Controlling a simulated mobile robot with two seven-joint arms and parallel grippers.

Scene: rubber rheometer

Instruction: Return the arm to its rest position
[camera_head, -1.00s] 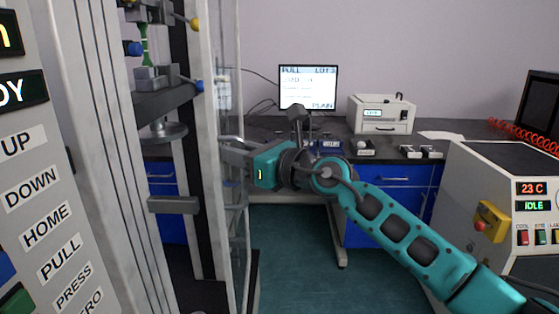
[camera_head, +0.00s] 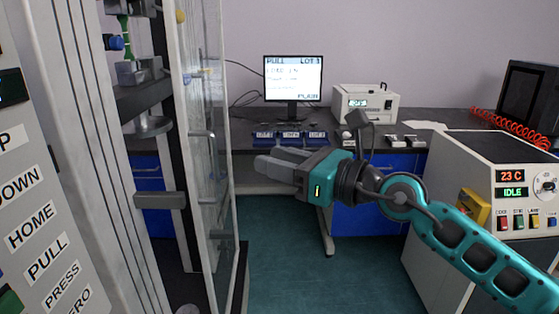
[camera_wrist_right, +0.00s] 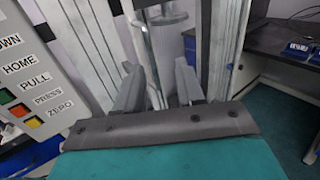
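My right arm (camera_head: 468,245) comes in from the lower right in the head view, teal and dark grey. Its right gripper (camera_head: 268,160) points left and is empty, in front of the back bench and just right of the tester's clear door (camera_head: 225,190). In the right wrist view the two fingers of this gripper (camera_wrist_right: 158,88) stand apart, with the tester's frame beyond them. No contact with the door shows. My left gripper is not in view.
The tester's label panel (camera_head: 45,215) stands at the left, with a green specimen (camera_head: 126,38) in its upper part. A monitor (camera_head: 293,78) and a white device (camera_head: 366,102) stand on the back bench. A cabinet instrument (camera_head: 480,165) reading IDLE stands at the right. Open floor lies between.

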